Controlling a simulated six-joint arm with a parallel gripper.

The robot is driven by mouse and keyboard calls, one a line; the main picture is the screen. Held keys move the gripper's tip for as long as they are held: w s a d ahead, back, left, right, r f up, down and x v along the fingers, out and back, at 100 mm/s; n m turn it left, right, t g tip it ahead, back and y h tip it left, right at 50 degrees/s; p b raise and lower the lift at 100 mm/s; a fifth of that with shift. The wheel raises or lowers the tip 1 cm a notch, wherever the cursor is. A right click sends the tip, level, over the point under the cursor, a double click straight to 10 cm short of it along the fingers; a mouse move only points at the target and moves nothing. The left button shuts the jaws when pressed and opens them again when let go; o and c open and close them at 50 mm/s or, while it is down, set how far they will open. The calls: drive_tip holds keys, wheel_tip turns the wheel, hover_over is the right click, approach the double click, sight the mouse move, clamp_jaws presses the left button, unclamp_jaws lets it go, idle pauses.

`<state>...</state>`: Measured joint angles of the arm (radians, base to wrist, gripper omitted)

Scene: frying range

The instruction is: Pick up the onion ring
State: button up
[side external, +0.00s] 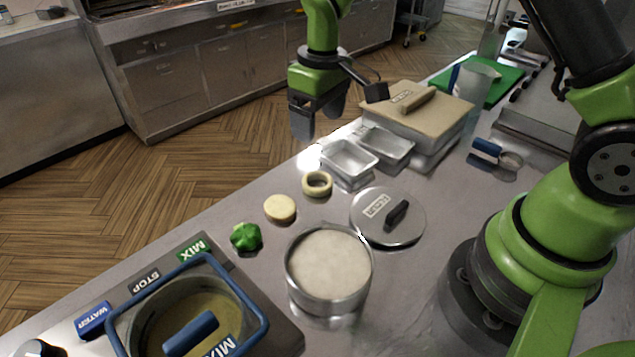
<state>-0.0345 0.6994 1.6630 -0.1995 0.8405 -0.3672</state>
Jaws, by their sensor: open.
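The onion ring (317,193) is a small pale yellow ring lying flat on the steel counter, in the middle of the side external view. It lies in front of the small metal trays and left of the round lid. My gripper (304,132) is open and empty, pointing down. It is up and behind the onion ring in the picture, clearly apart from it, near the counter's far edge.
A pale disc (280,208) and a green pepper (246,237) lie beside the ring. Two metal trays (349,164), a lid (403,237) with a black handle and a flour-filled pot (296,285) stand close. A blue-rimmed mixer (262,325) is at front left.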

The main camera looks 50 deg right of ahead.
hover_over(315, 176)
drive_tip(key=s+a, duration=0.1)
drive_tip(key=s, duration=0.1)
drive_tip(key=shift+n+g, duration=0.3)
drive_tip(key=f, duration=0.8)
drive_tip(key=shift+w+a, duration=0.1)
drive_tip(key=shift+w, duration=0.15)
drive_tip(key=f, duration=0.5)
drive_tip(key=shift+w+f, duration=0.2)
drive_tip(key=shift+f, duration=0.15)
drive_tip(key=c, duration=0.5)
